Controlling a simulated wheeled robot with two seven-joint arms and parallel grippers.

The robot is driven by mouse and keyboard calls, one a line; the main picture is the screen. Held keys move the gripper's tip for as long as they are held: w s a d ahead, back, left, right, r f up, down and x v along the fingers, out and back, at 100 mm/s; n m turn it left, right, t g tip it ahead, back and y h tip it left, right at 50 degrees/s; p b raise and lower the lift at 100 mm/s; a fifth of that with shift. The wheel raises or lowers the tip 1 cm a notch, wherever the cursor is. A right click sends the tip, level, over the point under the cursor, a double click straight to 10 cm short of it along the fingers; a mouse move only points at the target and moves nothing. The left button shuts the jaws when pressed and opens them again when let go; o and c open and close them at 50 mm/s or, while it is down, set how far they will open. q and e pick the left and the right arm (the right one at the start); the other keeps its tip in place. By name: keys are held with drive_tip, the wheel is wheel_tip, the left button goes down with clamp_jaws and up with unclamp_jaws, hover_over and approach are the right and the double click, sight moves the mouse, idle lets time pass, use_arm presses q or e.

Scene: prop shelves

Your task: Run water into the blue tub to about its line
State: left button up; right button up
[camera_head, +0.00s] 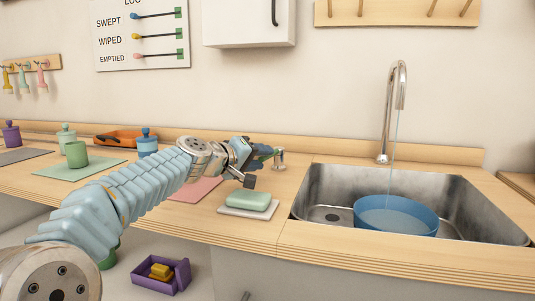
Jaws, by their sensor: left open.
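The blue tub (396,216) sits upright in the steel sink (476,206), with water (394,221) in it. A thin stream falls from the curved tap (398,88) into the tub. I cannot make out the tub's line. A small metal tap handle (279,158) stands on the counter left of the sink. My left gripper (264,163) is open beside this handle, to its left; I cannot tell whether they touch. My right gripper is out of view.
Green soap (247,201) on a white dish lies below my left gripper. A pink mat (196,190), a blue jar (147,143), a green cup (77,154) and an orange tray (126,135) are further left. A purple box (160,274) sits below the counter.

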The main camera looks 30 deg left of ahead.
sight(267, 157)
use_arm(q)
drive_tip(key=shift+x, duration=1.5)
clamp_jaws()
